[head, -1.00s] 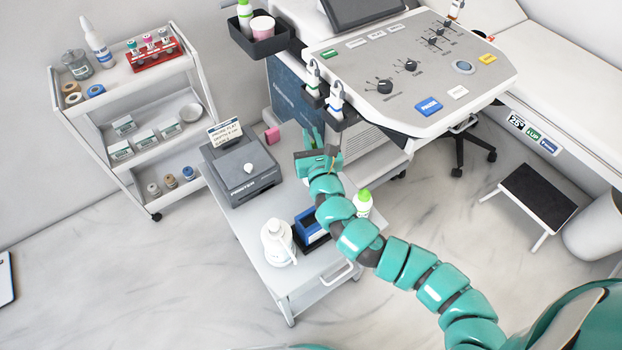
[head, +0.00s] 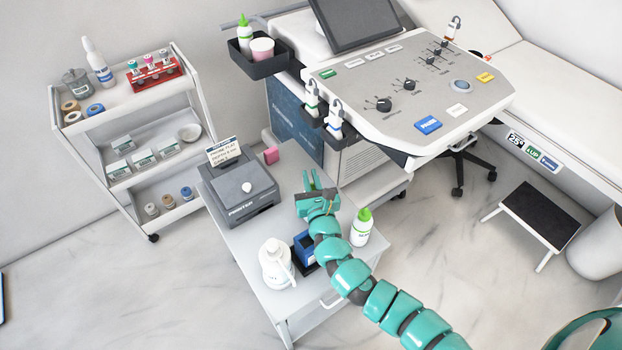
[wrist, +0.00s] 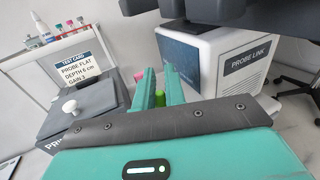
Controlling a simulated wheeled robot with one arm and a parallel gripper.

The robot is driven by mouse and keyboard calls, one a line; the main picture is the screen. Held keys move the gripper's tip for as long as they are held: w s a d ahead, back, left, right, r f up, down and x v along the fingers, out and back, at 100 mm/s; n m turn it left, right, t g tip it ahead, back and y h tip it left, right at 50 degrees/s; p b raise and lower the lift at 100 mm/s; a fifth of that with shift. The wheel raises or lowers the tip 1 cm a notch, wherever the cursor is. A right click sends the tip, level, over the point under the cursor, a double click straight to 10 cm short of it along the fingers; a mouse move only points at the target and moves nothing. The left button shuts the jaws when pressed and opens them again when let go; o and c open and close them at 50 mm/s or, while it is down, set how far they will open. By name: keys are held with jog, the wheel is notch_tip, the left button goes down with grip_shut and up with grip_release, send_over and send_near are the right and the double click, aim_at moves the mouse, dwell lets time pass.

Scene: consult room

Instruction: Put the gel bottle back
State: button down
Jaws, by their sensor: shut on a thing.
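My gripper (head: 313,182) is above the small grey trolley (head: 247,246), to the right of the printer. In the wrist view my gripper (wrist: 160,88) is shut on a gel bottle, of which only the bright green cap (wrist: 160,98) shows between the fingers. Its body is hidden behind the gripper, and the head view does not show it clearly. A second white bottle with a green cap (head: 361,230) stands upright on the trolley, right of my arm. Another green-capped bottle (head: 245,38) stands in the black tray (head: 270,68) on the ultrasound console.
The console (head: 400,95) rises behind my gripper. A shelf cart (head: 130,130) stands at left.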

jog(key=shift+f, duration=0.2)
jog(key=c, duration=1.5)
grip_release()
jog(key=shift+o, duration=0.2)
jog(key=shift+r, duration=0.15)
jog(key=shift+r, duration=0.15)
jog(key=b+v, duration=0.1)
jog(key=v, duration=1.1)
jog(key=shift+s, duration=0.1)
